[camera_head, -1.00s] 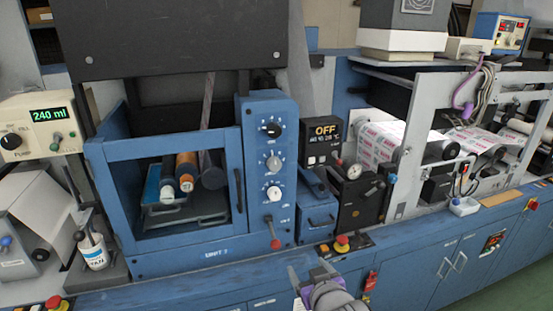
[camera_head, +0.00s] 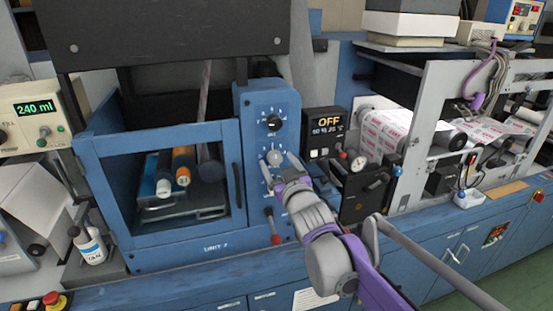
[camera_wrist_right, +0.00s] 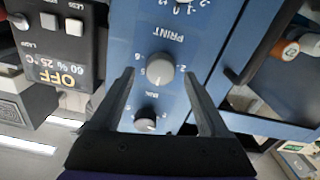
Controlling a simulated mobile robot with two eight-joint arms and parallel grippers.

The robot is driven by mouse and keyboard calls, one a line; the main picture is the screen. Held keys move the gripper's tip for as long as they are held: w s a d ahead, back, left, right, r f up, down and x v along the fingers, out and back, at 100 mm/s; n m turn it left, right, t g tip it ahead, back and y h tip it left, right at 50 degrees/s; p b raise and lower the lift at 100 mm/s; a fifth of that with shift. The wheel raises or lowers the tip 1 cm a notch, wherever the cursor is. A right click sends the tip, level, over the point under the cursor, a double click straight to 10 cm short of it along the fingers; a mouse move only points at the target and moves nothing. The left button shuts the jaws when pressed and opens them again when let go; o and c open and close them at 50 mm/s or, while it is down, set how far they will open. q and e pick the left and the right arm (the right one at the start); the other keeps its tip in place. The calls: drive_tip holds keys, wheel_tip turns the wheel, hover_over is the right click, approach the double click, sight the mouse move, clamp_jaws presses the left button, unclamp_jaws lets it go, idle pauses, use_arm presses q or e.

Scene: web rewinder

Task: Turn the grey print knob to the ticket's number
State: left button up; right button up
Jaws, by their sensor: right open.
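The grey print knob (camera_head: 274,157) is the middle knob on the blue control column. In the right wrist view the knob (camera_wrist_right: 160,68) is upside down, with the word PRINT above it and a 5 and a 6 on its left. My right gripper (camera_head: 279,164) is open and points at the column. In the wrist view its fingertips (camera_wrist_right: 157,73) are on either side of the knob, with gaps. I cannot tell the knob's exact setting. A white paper (camera_head: 315,299) is on the cabinet front. Its print is unreadable, and I cannot tell whether it is the ticket.
A black knob (camera_head: 273,122) is above the print knob. Another knob (camera_wrist_right: 146,120) lies between my fingers nearer the palm in the wrist view. A red-tipped lever (camera_head: 273,226) stands below. A black box reading OFF (camera_head: 327,132) is just right of the column.

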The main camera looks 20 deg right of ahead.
drive_tip(key=shift+w, duration=0.8)
drive_tip(key=shift+c, duration=0.3)
clamp_jaws()
